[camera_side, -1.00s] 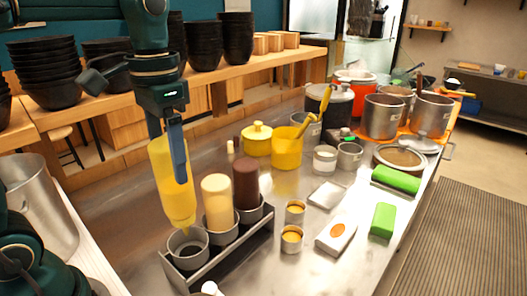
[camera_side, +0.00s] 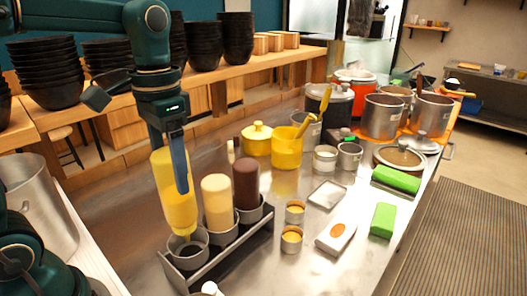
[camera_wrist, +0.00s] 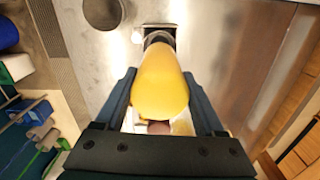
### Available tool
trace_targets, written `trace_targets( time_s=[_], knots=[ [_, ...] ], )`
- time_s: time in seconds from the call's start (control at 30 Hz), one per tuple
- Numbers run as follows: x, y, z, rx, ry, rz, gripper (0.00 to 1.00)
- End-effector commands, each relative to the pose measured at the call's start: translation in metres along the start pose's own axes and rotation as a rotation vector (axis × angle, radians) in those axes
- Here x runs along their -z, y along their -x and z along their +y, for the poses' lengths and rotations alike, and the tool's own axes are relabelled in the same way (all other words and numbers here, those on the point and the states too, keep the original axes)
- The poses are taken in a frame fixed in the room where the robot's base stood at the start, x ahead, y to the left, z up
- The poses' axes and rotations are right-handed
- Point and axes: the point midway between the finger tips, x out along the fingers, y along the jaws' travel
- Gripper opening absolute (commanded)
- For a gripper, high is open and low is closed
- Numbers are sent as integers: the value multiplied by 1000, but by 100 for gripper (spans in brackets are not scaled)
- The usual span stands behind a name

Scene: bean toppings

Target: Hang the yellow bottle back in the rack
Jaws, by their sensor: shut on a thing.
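The yellow bottle (camera_side: 174,205) is upside down, nozzle end low, and leans slightly. My gripper (camera_side: 182,188) is shut on its side. The bottle's lower end is at the empty front ring (camera_side: 188,258) of the grey rack (camera_side: 238,250); how deep the nozzle sits in the ring I cannot tell. In the wrist view the yellow bottle (camera_wrist: 160,82) fills the space between the fingers of my gripper (camera_wrist: 160,75). The ring (camera_wrist: 159,34) shows just past the bottle's far end.
A cream bottle (camera_side: 217,196) and a brown bottle (camera_side: 246,182) stand in the other two rings, close beside the yellow one. Small cups (camera_side: 291,239) and a white block (camera_side: 336,234) lie right of the rack. A metal container (camera_side: 42,205) is at the left.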

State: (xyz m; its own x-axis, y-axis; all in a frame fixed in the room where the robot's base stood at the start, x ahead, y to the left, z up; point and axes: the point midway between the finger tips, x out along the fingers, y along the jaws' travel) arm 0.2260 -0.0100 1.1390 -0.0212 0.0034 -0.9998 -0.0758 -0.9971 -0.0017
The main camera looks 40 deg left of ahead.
Motion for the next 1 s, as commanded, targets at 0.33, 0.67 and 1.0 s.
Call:
trace_targets(
  time_s=[0.33, 0.67, 1.0],
  knots=[
    [0, -17, 0, 0, 0, -1, 56],
    [0, -25, 0, 0, 0, 0, 56],
    [0, -28, 0, 0, 0, -1, 56]
  ],
)
